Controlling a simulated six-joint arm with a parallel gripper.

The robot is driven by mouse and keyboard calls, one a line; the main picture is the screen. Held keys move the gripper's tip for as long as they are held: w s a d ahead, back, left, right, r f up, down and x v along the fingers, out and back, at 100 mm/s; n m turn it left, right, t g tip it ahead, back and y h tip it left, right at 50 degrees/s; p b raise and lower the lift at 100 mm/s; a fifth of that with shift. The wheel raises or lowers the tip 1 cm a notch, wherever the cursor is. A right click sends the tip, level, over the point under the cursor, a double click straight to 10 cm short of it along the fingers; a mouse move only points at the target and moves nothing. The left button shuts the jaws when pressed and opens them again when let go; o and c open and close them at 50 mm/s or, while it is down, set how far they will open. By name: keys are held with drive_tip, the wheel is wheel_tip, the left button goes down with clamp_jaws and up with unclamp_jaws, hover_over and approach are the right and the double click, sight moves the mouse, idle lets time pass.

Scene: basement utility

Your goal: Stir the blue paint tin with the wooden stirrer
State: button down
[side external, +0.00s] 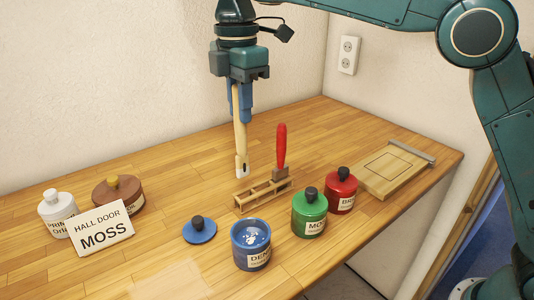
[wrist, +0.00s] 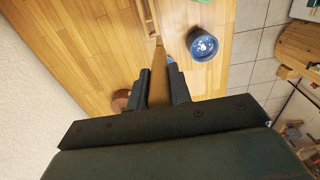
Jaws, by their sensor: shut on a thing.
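The blue paint tin (side external: 251,245) stands open near the front of the bench, with white streaks on its blue paint. It also shows in the wrist view (wrist: 203,45). Its blue lid (side external: 199,230) with a dark knob lies on the bench to its left. My gripper (side external: 240,92) is shut on the wooden stirrer (side external: 241,130), which hangs nearly upright with a pale tip. The stirrer also shows between my fingers in the wrist view (wrist: 158,80). In the side view its tip is behind and above the tin, near the wooden rack, apart from the tin.
A wooden rack (side external: 262,192) holds a red-handled brush (side external: 281,148). Lidded green (side external: 309,213) and red (side external: 341,190) tins stand right of it. A wooden board (side external: 394,168) lies at the right. White (side external: 57,212) and brown (side external: 118,193) tins and a "HALL DOOR MOSS" card (side external: 102,228) stand left.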

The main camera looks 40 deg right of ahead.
drive_tip(key=s+a+r, duration=0.2)
drive_tip(key=s+a, duration=0.3)
drive_tip(key=s, duration=0.5)
drive_tip(key=shift+s+a+r, duration=0.2)
drive_tip(key=shift+a, duration=0.05)
drive_tip(key=shift+f, duration=0.3)
wheel_tip(320, 180, down, 9)
idle(1.0)
drive_tip(key=shift+s, duration=0.15)
idle(0.6)
